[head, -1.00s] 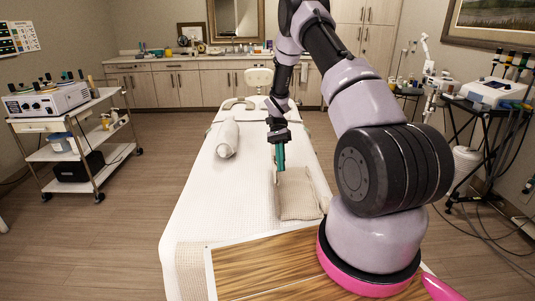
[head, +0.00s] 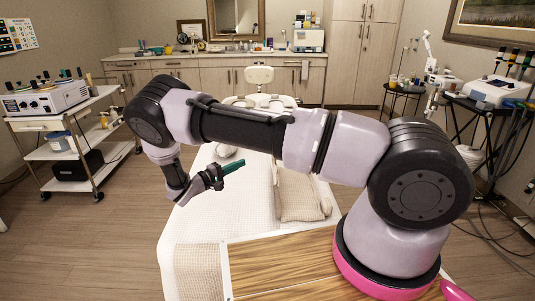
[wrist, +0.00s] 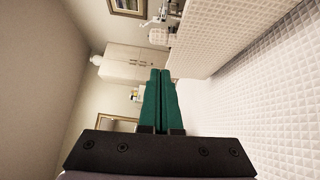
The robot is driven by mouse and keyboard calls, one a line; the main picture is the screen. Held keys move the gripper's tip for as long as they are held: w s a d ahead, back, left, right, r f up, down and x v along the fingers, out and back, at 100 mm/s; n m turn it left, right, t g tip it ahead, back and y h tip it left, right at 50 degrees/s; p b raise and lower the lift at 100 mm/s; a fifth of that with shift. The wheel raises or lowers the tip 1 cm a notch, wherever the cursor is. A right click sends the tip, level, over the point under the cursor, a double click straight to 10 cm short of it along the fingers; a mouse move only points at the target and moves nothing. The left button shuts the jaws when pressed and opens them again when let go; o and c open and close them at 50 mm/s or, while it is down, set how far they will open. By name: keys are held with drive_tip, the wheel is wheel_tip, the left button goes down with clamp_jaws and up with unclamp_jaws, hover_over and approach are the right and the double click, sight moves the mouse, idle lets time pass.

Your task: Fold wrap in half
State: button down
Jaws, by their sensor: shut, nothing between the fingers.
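The wrap seems to be the beige textured cloth (head: 303,198) on the right side of the white bed, a thick padded piece with a thin edge along its left side. Whether it is folded is hard to tell. My gripper (head: 241,164) is shut and empty, its green fingers pointing right toward the cloth, to the left of it and apart from it. In the wrist view my gripper's fingers (wrist: 160,74) lie together. A pale textured surface rises beyond them there; I cannot tell whether it is the wrap.
The white quilted bed (head: 205,225) has bare room left of the cloth. A rolled white towel (head: 226,151) is mostly hidden behind my arm. A wood-grain panel (head: 275,266) lies at the near end. Carts stand left (head: 75,150) and right (head: 490,115).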

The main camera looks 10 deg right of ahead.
drive_tip(key=w+d+t, duration=0.1)
drive_tip(key=w+d, duration=0.4)
drive_tip(key=d, duration=0.5)
drive_tip(key=shift+d+r+n+t, duration=0.2)
drive_tip(key=shift+r+n+t, duration=0.2)
drive_tip(key=shift+r, duration=0.05)
drive_tip(key=shift+d, duration=0.1)
